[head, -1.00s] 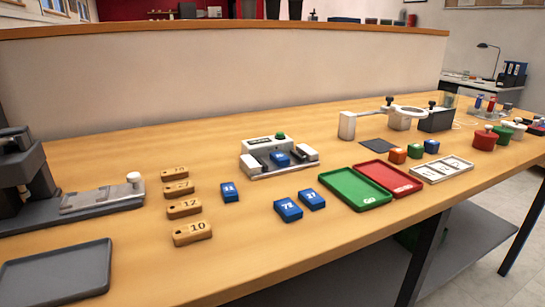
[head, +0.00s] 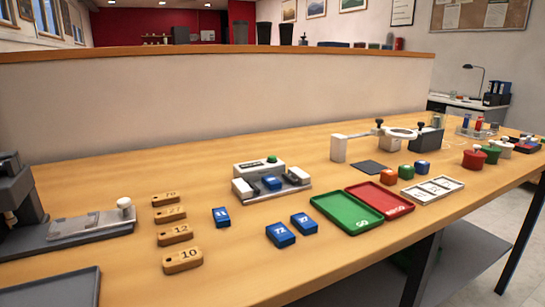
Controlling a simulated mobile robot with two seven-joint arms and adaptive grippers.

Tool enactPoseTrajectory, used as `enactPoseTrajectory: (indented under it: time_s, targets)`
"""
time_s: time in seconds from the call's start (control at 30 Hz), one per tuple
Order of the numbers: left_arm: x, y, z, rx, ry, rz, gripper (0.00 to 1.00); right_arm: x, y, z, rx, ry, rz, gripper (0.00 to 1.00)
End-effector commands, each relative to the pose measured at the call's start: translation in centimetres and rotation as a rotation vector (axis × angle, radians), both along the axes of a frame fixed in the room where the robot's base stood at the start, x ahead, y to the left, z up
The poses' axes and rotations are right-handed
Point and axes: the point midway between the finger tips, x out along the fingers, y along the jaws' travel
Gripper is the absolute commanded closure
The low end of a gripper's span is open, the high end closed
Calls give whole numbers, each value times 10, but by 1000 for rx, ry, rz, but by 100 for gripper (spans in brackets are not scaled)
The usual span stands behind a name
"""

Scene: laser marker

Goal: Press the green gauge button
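The gauge (head: 259,169) is a pale box with a small dark display, standing mid-table in the head view. Its green button (head: 272,159) sits on top, toward the right end. In front of the box is a low base (head: 270,192) with a pale jaw block at each side. A blue block (head: 272,183) rests between the jaws. Nothing covers the green button. Neither of my grippers shows in the head view.
Blue blocks (head: 280,235) and wooden numbered tags (head: 183,260) lie in front and to the left. A green tray (head: 345,212) and red tray (head: 392,208) lie right. A magnifier stand (head: 339,149) is behind them. A grey machine (head: 25,205) stands far left.

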Motion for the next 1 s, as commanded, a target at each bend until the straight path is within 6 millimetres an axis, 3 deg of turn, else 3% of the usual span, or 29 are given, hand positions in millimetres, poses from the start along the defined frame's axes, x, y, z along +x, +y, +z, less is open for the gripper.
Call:
enactPoseTrajectory:
  time_s: [0.03,0.3,1.0]
  targets:
    - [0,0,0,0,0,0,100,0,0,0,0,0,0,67]
    - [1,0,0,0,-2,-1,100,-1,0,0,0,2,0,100]
    - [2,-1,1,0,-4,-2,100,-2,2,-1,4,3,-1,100]
